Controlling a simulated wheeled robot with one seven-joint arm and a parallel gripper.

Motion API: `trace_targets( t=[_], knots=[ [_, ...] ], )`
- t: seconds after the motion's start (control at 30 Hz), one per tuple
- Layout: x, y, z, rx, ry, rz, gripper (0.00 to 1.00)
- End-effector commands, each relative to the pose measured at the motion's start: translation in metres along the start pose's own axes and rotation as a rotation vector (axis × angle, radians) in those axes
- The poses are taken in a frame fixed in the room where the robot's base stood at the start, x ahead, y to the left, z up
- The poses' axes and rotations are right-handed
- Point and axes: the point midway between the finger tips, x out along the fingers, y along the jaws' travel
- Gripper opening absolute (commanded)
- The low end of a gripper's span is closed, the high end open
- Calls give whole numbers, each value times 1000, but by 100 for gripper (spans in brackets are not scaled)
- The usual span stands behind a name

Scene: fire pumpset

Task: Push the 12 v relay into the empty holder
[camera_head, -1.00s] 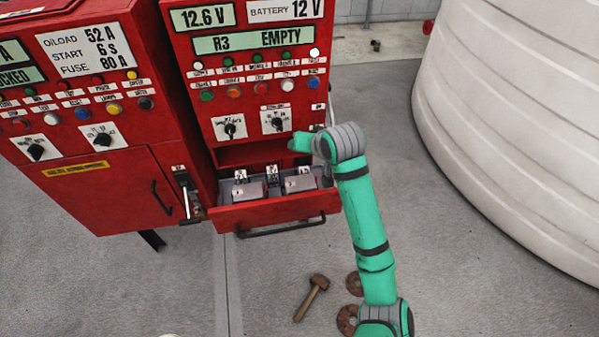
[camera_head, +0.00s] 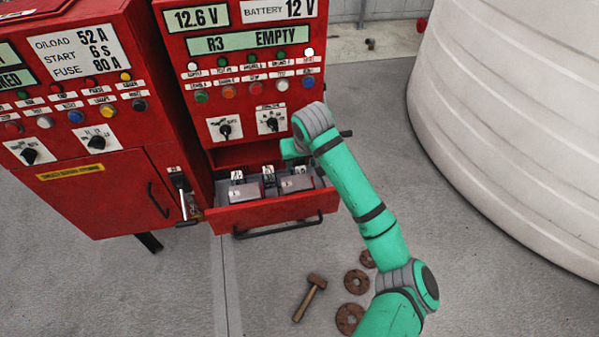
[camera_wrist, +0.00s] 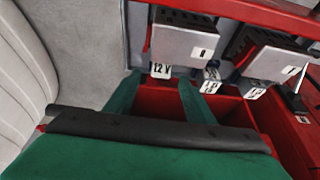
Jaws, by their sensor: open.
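My gripper (camera_wrist: 160,84) is open, with its two green fingers apart in the wrist view. A white tag reading "12 V" (camera_wrist: 160,71) shows between the fingertips, at the edge of a grey block (camera_wrist: 186,45); I see no contact. A second grey block (camera_wrist: 268,62) with a tag stands to the right, and a smaller tagged item (camera_wrist: 211,74) is between them. In the head view, these sit in the open red drawer (camera_head: 270,212), and my gripper's fingertips are hidden at its right rear. I cannot tell which holder is empty.
The red cabinet (camera_head: 240,95) rises behind the drawer; its display reads "R3 EMPTY" (camera_head: 250,42). A black drawer handle (camera_head: 280,229) projects in front. A large white tank (camera_head: 510,120) stands right. A hammer (camera_head: 310,297) and rusty discs (camera_head: 350,318) lie on the floor.

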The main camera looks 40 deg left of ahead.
Motion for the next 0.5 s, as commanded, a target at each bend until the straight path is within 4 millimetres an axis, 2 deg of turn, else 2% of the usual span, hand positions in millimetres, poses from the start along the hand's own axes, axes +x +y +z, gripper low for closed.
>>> trace_targets(
  t=[0.3,0.5],
  knots=[
    [40,-1,-2,1,0,1,49],
    [49,-1,-2,0,2,1,49]
  ],
)
